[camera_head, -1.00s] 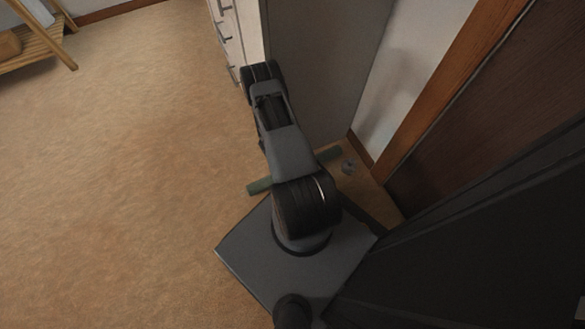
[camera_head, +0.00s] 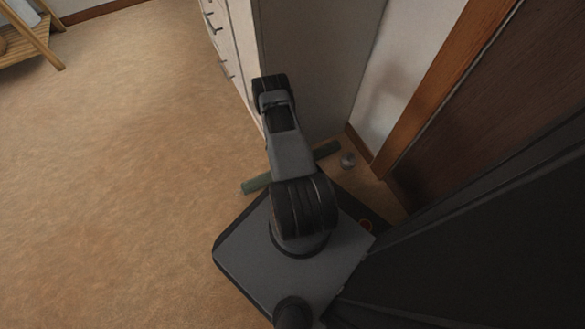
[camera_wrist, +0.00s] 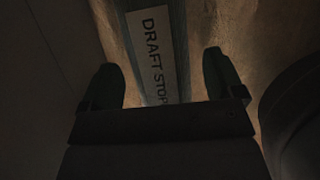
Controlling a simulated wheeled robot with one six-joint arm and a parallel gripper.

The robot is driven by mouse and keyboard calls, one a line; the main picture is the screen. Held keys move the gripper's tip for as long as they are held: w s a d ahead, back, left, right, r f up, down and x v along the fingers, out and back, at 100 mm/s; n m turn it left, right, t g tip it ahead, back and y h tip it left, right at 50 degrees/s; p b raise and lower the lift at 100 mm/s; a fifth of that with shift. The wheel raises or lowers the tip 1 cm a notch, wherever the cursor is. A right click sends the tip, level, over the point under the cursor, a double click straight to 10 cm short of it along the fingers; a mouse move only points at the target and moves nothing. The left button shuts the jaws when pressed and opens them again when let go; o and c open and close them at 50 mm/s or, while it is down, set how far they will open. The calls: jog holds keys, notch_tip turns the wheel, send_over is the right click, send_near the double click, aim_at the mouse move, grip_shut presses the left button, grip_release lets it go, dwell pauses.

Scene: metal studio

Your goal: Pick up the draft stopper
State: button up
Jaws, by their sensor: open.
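The draft stopper is a long green bar on the floor. In the head view its left end (camera_head: 257,184) and its right end show on either side of my arm, which hides its middle. In the wrist view the draft stopper (camera_wrist: 180,50) runs up the picture with a pale label reading "DRAFT STOP", the rest cut off by my gripper. My gripper (camera_wrist: 168,75) is open, with one finger on each side of the bar in the picture. I cannot tell how far above it the fingers are. The gripper is hidden in the head view.
A pale drawer cabinet (camera_head: 318,70) stands just beyond the bar. A small clear object (camera_head: 347,160) lies by the bar's right end, near a wooden door frame (camera_head: 440,90). Open carpet (camera_head: 130,200) spreads to the left. A wooden rack (camera_head: 35,45) is at the far left.

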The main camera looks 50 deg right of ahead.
jog(key=shift+f, duration=0.15)
jog(key=c, duration=1.3)
